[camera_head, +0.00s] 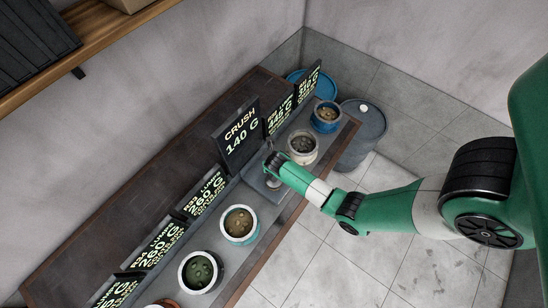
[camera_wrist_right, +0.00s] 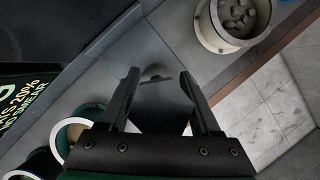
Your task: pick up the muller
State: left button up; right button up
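In the head view my right gripper (camera_head: 272,163) is over the same slab, in front of the CRUSH 140 G sign (camera_head: 240,136). A small grey round base of the muller (camera_head: 273,184) shows just below it; the rest is hidden by the gripper. My left gripper is not in view.
Signs line the back. A grey drum (camera_head: 365,128) stands beyond the bench end.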

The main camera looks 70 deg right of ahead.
grip_shut()
jog(key=shift+r, duration=0.1)
